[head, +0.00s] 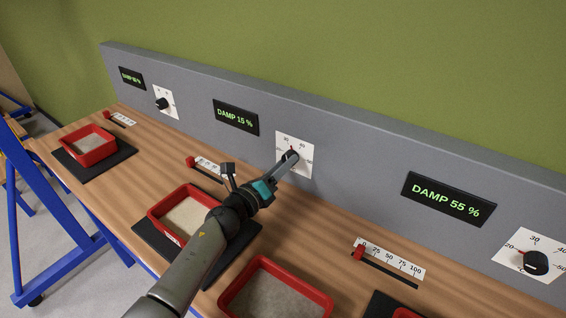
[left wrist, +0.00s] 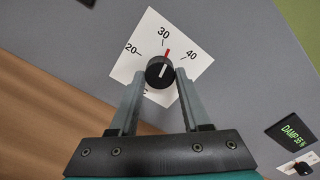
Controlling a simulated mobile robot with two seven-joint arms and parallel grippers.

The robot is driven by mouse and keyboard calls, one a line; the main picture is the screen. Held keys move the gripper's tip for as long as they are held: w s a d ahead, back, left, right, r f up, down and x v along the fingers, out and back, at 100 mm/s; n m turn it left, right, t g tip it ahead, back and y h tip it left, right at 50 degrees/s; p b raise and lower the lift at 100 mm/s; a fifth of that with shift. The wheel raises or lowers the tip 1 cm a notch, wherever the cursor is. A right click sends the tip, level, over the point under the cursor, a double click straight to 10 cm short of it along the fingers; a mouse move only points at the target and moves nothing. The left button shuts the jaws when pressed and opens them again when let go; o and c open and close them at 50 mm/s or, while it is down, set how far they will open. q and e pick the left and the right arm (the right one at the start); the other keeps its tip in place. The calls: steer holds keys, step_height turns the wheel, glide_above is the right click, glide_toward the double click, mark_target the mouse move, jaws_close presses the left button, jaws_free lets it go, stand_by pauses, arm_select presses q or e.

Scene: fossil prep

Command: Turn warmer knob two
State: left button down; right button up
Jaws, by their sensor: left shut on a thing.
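The middle warmer knob (head: 292,155) is a round black knob on a white dial card (head: 307,172), set in the grey panel beside the "DAMP 15 %" display (head: 236,117). My left gripper (head: 290,160) is shut on this knob, with its fingers reaching to the panel. In the left wrist view the knob (left wrist: 157,74) sits between the two fingertips (left wrist: 160,77). The knob carries a white line. A red mark beyond its rim lies between 30 and 40, nearer 30. The lower dial is partly hidden by knob and fingers. My right gripper is not in view.
Other black knobs sit at left (head: 162,104) and right (head: 536,262) on the panel. Red trays (head: 178,236) of pale material stand on dark pads on the wooden bench. Red-handled sliders (head: 358,253) lie along the bench by the panel. My left forearm passes over the middle tray.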

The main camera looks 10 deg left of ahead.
arm_select(q)
steer(key=shift+n+p, duration=2.05)
steer(key=shift+n, duration=5.55)
steer(key=shift+c, duration=1.8)
jaws_free()
